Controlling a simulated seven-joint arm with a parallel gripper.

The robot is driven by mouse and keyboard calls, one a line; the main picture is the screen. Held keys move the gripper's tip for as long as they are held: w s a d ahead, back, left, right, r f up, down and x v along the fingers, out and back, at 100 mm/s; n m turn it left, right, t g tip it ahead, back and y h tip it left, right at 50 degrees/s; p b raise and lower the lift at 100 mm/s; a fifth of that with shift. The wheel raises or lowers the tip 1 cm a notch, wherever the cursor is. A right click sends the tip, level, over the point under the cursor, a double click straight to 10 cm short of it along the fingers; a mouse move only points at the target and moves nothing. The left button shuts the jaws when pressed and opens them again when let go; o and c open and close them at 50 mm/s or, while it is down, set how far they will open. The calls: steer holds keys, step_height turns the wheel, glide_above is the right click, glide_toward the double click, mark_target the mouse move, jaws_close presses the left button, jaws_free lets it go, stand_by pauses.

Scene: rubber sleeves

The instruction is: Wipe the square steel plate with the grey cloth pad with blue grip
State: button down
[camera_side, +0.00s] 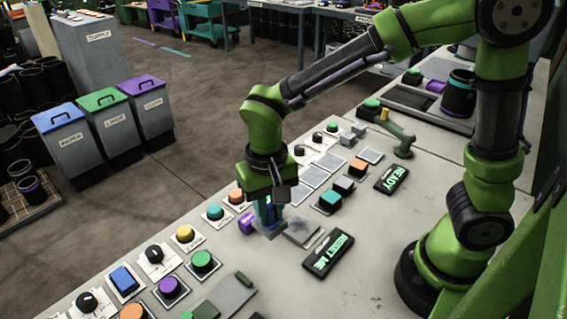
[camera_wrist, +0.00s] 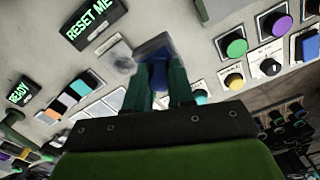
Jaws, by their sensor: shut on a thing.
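My gripper (camera_side: 268,208) points down at the bench and is shut on the blue grip of the grey cloth pad (camera_side: 270,229). In the wrist view my gripper's fingers (camera_wrist: 160,85) close around the blue grip of the pad (camera_wrist: 154,48). The pad is low, at the left edge of the square steel plate (camera_side: 301,232); I cannot tell whether it touches the plate. The plate also shows in the wrist view (camera_wrist: 118,56), with a dark smudged look, beside the pad. My fingers hide part of the pad.
A "RESET ME" display (camera_side: 328,253) lies close to the right of the plate. Teal and orange blocks (camera_side: 331,200) and a "READY" display (camera_side: 391,178) are behind. More buttons and knobs line the bench's left edge.

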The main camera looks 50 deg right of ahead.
steer(key=c, duration=1.7)
jaws_free()
jaws_close()
steer(key=shift+d, duration=0.1)
steer(key=d, duration=0.6)
steer(key=shift+s+d+f, duration=0.1)
steer(key=shift+f, duration=4.15)
steer(key=shift+d+f, duration=0.15)
steer(key=shift+d, duration=0.6)
steer(key=shift+d+f, duration=0.1)
steer(key=shift+d, duration=0.6)
steer(key=shift+d+r, duration=0.1)
steer(key=shift+d, duration=1.8)
steer(key=shift+a, duration=3.2)
steer(key=shift+a+r, duration=0.1)
steer(key=shift+a, duration=0.1)
step_height(320, 180, up, 8)
